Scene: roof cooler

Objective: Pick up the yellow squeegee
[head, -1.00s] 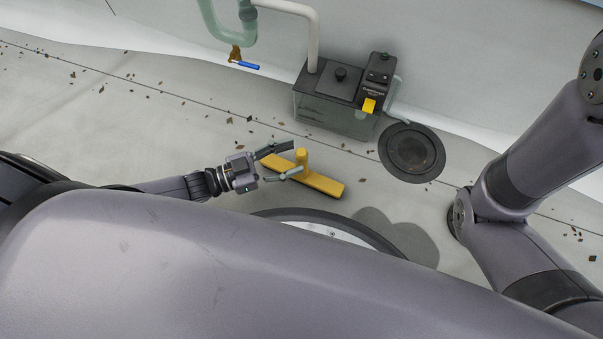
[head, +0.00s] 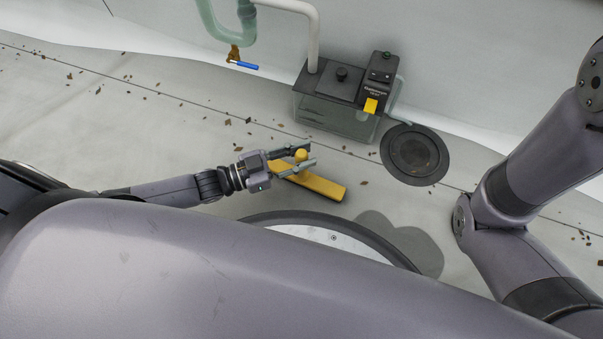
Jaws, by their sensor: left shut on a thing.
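The yellow squeegee (head: 322,187) lies on the pale roof floor, its long bar slanting down to the right and its short handle standing up with a rounded top. My left gripper (head: 308,154) reaches in from the left, with its fingers on either side of the handle, shut on it just below the rounded top. The bar seems to rest on the floor; I cannot tell if it is lifted. Part of the bar is hidden behind the fingers. My right arm shows at the right edge, but its gripper is out of view.
A dark-lidded glass tank (head: 337,110) with a yellow tag stands behind the squeegee. A round black drain (head: 414,153) lies to its right. A green pipe with a blue-handled valve (head: 243,65) hangs at the back wall.

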